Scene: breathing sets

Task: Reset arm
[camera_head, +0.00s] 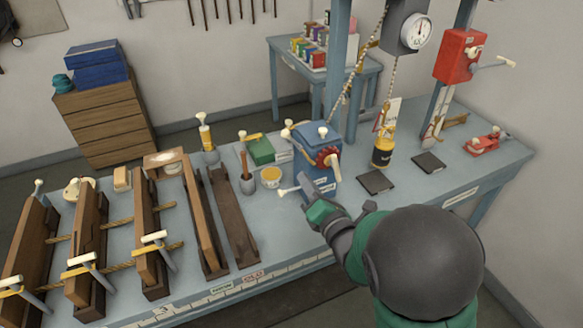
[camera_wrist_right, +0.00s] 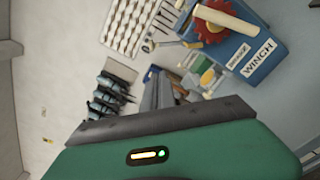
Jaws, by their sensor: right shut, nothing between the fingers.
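My right gripper (camera_head: 308,188) reaches in from the lower right in the head view. It is shut and empty, with its tip close to the front of a blue winch box (camera_head: 311,146); I cannot tell if they touch. The winch has a red toothed wheel (camera_head: 326,157) and white-tipped handles. In the right wrist view the blue box labelled WINCH (camera_wrist_right: 262,62) is at the upper right, with its red wheel (camera_wrist_right: 207,28) and a pale handle (camera_wrist_right: 227,19). My grey and green gripper body fills the bottom there. My left gripper is out of view.
Wooden clamp frames with ropes (camera_head: 150,235) stand left on the blue bench (camera_head: 350,219). A yellow-black bottle (camera_head: 383,150), black pads (camera_head: 376,182), a red crank box (camera_head: 459,55) and a red vise (camera_head: 482,144) are to the right. A yellow tub (camera_head: 271,177) stands left of the winch.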

